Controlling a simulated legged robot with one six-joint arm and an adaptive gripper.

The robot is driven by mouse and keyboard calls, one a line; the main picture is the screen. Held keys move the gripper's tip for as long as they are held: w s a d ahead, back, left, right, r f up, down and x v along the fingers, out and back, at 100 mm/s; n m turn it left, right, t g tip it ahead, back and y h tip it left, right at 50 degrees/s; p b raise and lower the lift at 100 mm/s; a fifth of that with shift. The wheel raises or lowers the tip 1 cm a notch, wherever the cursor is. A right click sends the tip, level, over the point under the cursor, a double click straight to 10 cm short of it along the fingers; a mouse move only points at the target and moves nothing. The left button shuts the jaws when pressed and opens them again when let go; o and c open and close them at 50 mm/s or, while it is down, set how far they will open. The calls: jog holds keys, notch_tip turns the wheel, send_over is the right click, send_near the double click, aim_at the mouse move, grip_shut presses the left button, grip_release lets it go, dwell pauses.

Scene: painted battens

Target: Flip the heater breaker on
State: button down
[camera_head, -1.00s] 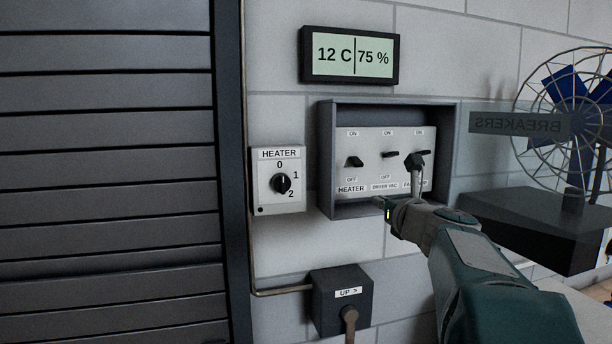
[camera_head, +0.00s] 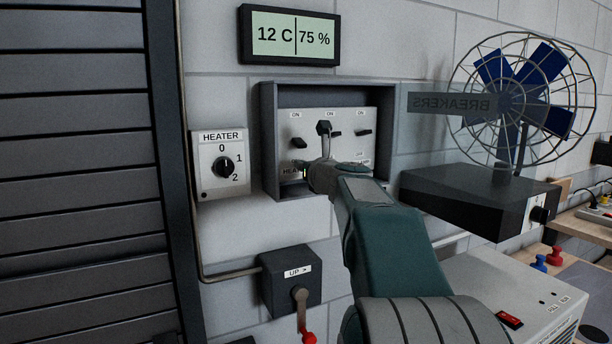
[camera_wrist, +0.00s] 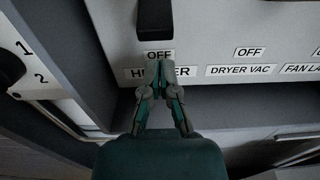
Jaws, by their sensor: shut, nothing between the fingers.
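The breaker panel (camera_head: 268,150) is a grey open-front box on the wall with three black levers. The heater breaker lever (camera_head: 298,143) is the leftmost and sits lower than the other two, toward OFF. In the wrist view the heater lever (camera_wrist: 155,18) shows at the top edge, just above its OFF label. In the wrist view my gripper (camera_wrist: 160,66) overlaps the HEATER label, below the lever. I cannot tell whether it touches the panel.
A heater dial (camera_head: 222,166) is left of the panel, with a display (camera_head: 290,36) above. The dryer vac lever (camera_head: 335,133) and the right lever (camera_head: 364,131) are close by. A fan (camera_head: 515,98) stands right, and an UP box (camera_head: 290,278) is below.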

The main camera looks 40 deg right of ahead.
aim_at(299, 143)
jog(key=shift+s+a+r, duration=0.1)
jog(key=shift+s+r, duration=0.15)
jog(key=shift+r, duration=0.35)
jog(key=shift+s+a+r, duration=0.1)
jog(key=shift+s+r, duration=0.1)
jog(key=shift+r, duration=0.35)
